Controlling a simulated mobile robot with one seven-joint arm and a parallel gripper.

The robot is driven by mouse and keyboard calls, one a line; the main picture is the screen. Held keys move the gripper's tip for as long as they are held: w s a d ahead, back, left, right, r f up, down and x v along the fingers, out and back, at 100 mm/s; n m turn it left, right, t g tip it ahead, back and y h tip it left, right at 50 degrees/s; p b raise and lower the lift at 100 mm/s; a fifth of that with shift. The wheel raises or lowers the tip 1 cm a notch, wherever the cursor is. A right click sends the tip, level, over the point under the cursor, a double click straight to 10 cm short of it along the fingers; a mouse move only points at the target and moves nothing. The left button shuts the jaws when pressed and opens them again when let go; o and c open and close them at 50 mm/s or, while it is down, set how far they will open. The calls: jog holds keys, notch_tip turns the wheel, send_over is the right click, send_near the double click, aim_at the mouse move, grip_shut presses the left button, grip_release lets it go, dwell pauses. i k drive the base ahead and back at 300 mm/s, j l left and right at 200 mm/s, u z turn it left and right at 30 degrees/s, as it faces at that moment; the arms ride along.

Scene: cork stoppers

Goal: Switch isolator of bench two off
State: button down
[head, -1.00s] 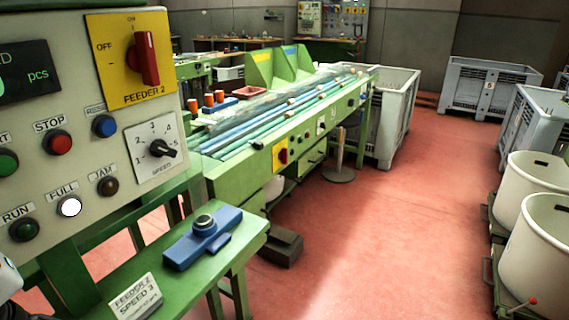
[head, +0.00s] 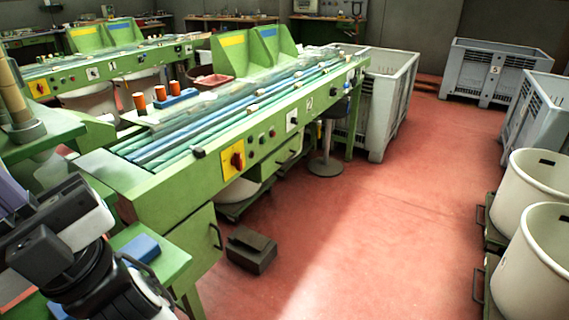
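The isolator (head: 237,160) is a red rotary handle on a yellow plate, on the front face of the near green bench (head: 175,203). A small plate on that bench seems to read 2. The handle looks roughly upright, but its marks are too small to read. My gripper (head: 50,225) is at the lower left, dark and seen from behind, well apart from the isolator. Its fingertips are not clearly visible, so I cannot tell whether it is open or shut. A similar yellow-plated isolator (head: 39,88) is on another bench farther left.
A dark step box (head: 251,250) stands on the floor below the isolator, and a stool (head: 326,165) stands farther along. A green stand with a blue object (head: 140,249) is beside my arm. Pale tubs (head: 535,240) line the right. The red floor between is open.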

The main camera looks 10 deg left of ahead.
aim_at(236, 161)
jog(key=i+l+u, duration=1)
jog(key=l+u, duration=0.2)
jog(key=j, duration=0.1)
